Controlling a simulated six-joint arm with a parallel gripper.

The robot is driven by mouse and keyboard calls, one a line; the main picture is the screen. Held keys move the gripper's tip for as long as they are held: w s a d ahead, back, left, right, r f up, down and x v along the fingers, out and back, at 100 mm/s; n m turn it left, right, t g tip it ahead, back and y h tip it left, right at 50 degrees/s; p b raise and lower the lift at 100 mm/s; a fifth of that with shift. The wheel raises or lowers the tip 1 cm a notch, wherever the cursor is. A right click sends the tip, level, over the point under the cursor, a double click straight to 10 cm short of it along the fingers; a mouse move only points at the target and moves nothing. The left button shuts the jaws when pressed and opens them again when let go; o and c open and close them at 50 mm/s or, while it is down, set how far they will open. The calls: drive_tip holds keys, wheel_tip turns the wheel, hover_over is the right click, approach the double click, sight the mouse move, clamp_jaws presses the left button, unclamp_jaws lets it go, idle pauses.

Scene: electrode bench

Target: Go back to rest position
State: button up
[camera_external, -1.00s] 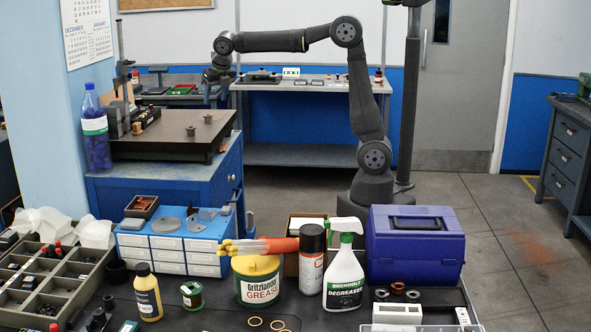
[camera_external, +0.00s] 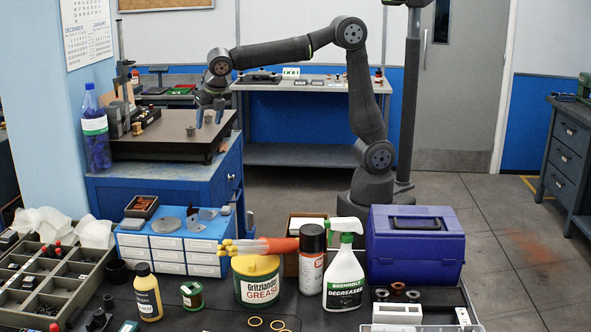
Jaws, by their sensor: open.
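My gripper (camera_external: 209,116) hangs at the end of my dark grey arm, over the right part of the dark surface plate (camera_external: 165,148). Its fingers point down and stand apart, with nothing visible between them. A small grey cylindrical piece (camera_external: 190,131) stands on the plate just left of the fingers. The fingertips are small in view, and I cannot tell how far above the plate they are.
The plate rests on a blue cabinet (camera_external: 165,195) with a blue-capped bottle (camera_external: 96,130) and a height stand (camera_external: 124,85) at its left. A grey bench (camera_external: 300,154) stands behind. The front bench holds a purple toolbox (camera_external: 415,245), a spray bottle (camera_external: 344,275) and a grease tub (camera_external: 257,285).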

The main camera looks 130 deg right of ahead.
drive_tip(key=w+a+f, duration=0.1)
drive_tip(key=w+a, duration=0.1)
drive_tip(key=a, duration=0.5)
drive_tip(key=w+a+f, duration=0.1)
drive_tip(key=w+a, duration=0.1)
drive_tip(key=a, duration=0.4)
drive_tip(key=shift+w+a+f, duration=0.15)
drive_tip(key=shift+w+a, duration=0.1)
drive_tip(key=shift+a, duration=0.15)
drive_tip(key=shift+c, duration=1.2)
